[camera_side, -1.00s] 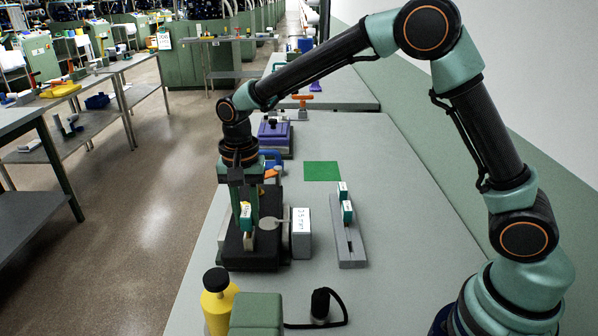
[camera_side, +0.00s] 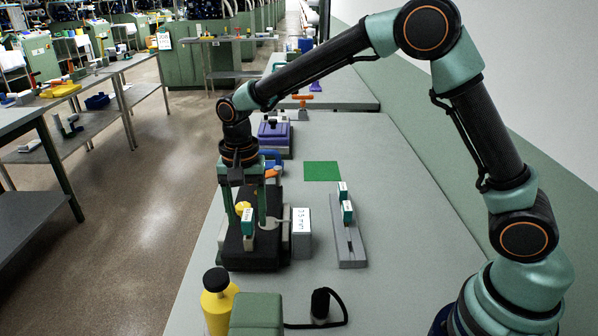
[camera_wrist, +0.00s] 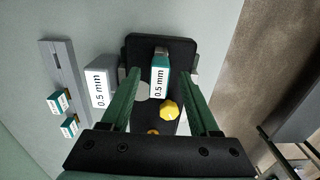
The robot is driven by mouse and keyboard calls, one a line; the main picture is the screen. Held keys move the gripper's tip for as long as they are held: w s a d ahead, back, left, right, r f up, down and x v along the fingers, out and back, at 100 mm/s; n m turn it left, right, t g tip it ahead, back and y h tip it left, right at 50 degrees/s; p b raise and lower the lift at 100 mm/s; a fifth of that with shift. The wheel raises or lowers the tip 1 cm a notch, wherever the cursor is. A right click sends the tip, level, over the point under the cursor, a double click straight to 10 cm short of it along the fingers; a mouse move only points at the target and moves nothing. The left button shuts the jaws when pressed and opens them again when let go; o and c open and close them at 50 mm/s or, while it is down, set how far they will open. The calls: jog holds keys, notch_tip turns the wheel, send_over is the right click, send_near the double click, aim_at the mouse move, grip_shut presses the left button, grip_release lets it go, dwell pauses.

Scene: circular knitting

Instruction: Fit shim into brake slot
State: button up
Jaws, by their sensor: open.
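A shim with a teal grip and a white "0.5 mm" label (camera_wrist: 159,82) stands at the black brake block (camera_wrist: 140,45). In the side view the shim (camera_side: 248,222) is upright over the block (camera_side: 235,258); how deep its lower end sits in the slot cannot be told. My gripper (camera_wrist: 160,75) is open, with one green finger on each side of the shim and a gap to both. In the side view my gripper (camera_side: 246,212) is around the shim, just above the block. A yellow knob (camera_wrist: 168,108) is beside the shim.
A grey box labelled in millimetres (camera_side: 301,240) stands right of the block. A grey slotted rail (camera_side: 350,252) holds two teal-and-white shims (camera_side: 347,211). A yellow bottle (camera_side: 216,305) and a black corded item (camera_side: 320,304) are nearer. The green mat (camera_side: 321,171) is bare.

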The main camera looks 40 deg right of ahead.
aim_at(249, 215)
notch_tip(249, 215, up, 11)
dwell(0.4)
jog(key=shift+r, duration=0.1)
jog(key=s+d+r+n+t, duration=0.1)
jog(key=s+d+n+t, duration=0.4)
jog(key=s+d+n, duration=0.4)
jog(key=s+d, duration=0.4)
jog(key=s, duration=0.3)
jog(key=shift+d+r+t, duration=0.25)
jog(key=shift+t, duration=0.05)
